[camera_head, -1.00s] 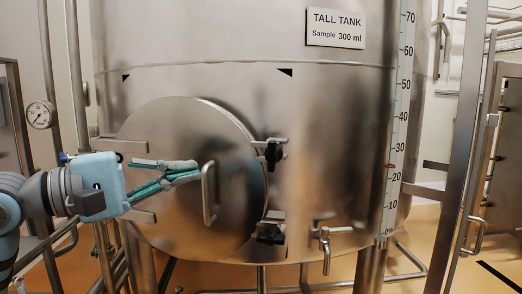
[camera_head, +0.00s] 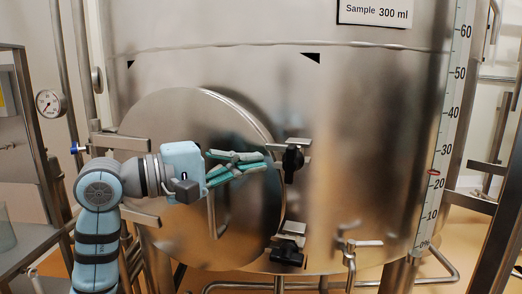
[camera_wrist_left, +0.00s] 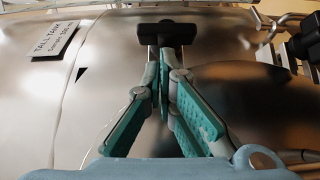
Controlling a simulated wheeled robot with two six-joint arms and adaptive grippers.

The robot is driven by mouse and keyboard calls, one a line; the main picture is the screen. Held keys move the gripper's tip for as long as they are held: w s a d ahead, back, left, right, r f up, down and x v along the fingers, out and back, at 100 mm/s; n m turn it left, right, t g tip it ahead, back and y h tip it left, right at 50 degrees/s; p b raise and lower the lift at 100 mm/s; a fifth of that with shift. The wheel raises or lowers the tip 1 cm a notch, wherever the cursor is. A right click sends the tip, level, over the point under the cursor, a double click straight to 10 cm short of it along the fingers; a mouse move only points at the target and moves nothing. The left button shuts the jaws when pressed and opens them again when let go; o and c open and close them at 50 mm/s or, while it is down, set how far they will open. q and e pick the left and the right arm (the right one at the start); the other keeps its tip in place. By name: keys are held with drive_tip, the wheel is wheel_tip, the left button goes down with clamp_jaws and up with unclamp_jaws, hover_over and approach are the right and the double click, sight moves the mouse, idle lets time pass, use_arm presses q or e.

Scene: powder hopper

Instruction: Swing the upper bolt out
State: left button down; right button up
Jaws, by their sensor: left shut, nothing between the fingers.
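The upper bolt (camera_head: 293,160) has a black knob and a metal bracket at the upper right edge of the round tank door (camera_head: 180,110). My left gripper (camera_head: 262,161) is in front of the door, its fingertips just left of the upper bolt. Its fingers are shut with nothing between them. In the left wrist view the bolt's black T-shaped knob (camera_wrist_left: 166,33) lies straight beyond the fingertips (camera_wrist_left: 165,60); I cannot tell whether they touch. My right gripper is not in view.
The lower bolt (camera_head: 290,250) sits at the door's lower right edge. The door handle (camera_head: 212,218) is below my left gripper, partly hidden. A tap (camera_head: 350,250) sticks out at the lower right. A level scale (camera_head: 445,130) runs up the tank's right side.

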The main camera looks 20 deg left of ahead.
sight(283, 157)
use_arm(q)
drive_tip(key=x, duration=0.3)
drive_tip(key=shift+w+f, duration=0.15)
drive_tip(key=shift+w, duration=0.35)
drive_tip(key=shift+s, duration=0.1)
